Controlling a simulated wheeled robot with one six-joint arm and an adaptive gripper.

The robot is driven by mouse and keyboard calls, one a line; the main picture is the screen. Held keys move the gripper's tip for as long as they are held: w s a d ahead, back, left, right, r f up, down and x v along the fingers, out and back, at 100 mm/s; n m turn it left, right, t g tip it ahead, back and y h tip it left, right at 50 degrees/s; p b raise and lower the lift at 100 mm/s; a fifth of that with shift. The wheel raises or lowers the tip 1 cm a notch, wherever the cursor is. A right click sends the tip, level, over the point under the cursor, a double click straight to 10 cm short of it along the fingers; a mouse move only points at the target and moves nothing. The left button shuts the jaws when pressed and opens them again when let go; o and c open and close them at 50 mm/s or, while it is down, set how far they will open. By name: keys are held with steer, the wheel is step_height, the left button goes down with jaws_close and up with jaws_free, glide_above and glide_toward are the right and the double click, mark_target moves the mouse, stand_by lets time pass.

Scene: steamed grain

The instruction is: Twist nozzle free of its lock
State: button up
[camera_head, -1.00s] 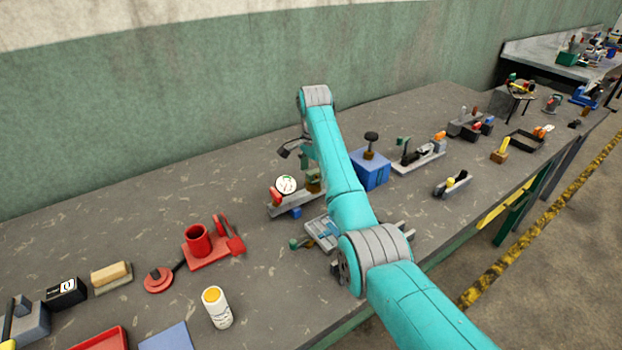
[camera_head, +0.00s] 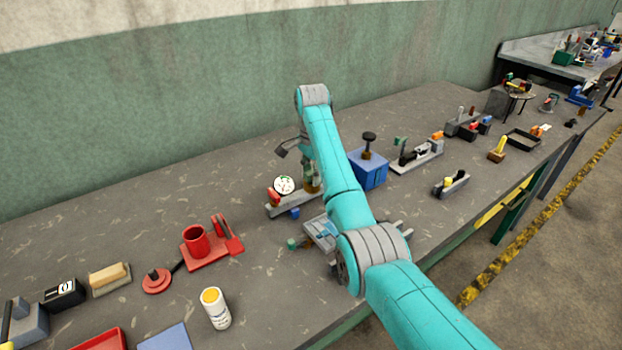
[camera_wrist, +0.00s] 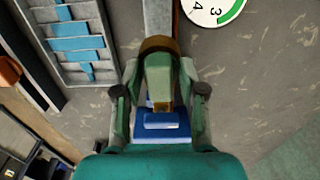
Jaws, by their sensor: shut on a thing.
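A brown, brass-like piece (camera_wrist: 160,44), which looks like the nozzle, sits at the tips of my gripper (camera_wrist: 160,75) in the wrist view. My gripper is shut on it, and its fingers hide most of the piece. In the head view, my gripper (camera_head: 307,158) is down over the right end of a grey fixture (camera_head: 285,206) that carries a round white gauge (camera_head: 284,185). A brown part (camera_head: 313,186) shows there beneath it. The lock itself cannot be made out.
The gauge (camera_wrist: 213,8) also shows at the top of the wrist view. A grey tray with blue pieces (camera_wrist: 80,40) lies to its left. In the head view, a blue box (camera_head: 370,168) stands right of my arm, and a red cup stand (camera_head: 208,250) stands to the left.

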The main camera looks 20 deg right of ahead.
steer(key=shift+s+f, duration=0.1)
steer(key=shift+f, duration=0.25)
steer(key=n, duration=0.5)
steer(key=shift+n, duration=0.6)
steer(key=n, duration=0.5)
steer(key=shift+f, duration=0.1)
steer(key=shift+s, duration=0.1)
steer(key=o, duration=1.5)
steer(key=shift+o, duration=0.5)
steer(key=shift+r, duration=0.25)
